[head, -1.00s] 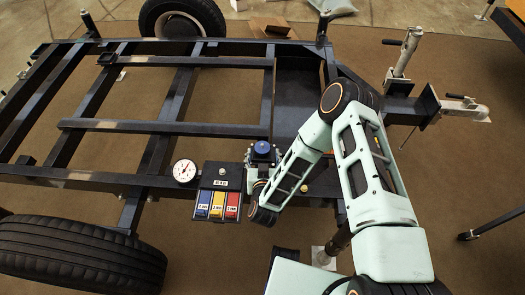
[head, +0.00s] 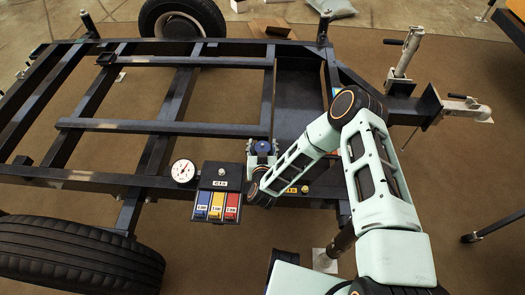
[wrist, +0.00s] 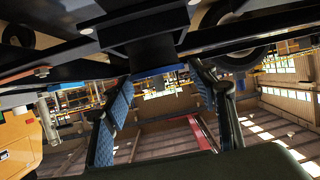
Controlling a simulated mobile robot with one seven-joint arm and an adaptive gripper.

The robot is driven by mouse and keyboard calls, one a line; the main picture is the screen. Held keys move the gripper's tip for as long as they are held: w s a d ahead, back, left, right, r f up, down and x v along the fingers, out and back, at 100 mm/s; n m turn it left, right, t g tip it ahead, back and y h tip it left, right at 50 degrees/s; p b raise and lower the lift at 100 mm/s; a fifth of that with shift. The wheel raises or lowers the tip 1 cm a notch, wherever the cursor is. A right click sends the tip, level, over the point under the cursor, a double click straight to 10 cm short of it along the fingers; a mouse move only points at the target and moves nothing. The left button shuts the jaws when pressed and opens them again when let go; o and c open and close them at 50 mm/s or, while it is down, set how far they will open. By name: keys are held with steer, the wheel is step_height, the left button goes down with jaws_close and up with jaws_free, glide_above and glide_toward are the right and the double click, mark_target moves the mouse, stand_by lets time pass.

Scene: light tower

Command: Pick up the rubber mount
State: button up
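What I take for the rubber mount (head: 263,146) is a dark block with a round blue top, standing on the trailer frame in the head view. In the wrist view, which is upside down, it (wrist: 138,48) is a dark stepped block with a thin blue edge. My gripper (wrist: 161,75) is open, with a blue-padded finger to each side of the block's blue end. In the head view my gripper (head: 262,161) is on the near side of the mount and partly hides it. I cannot tell whether the fingers touch it.
A round gauge (head: 183,171) and a box with blue, yellow and red switches (head: 217,202) are left of my gripper on the near beam. A tire (head: 75,255) lies at the lower left. The trailer frame (head: 165,128) has open gaps between its beams.

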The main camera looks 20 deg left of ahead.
steer(key=c, duration=1)
steer(key=shift+c, duration=0.4)
steer(key=shift+r, duration=0.15)
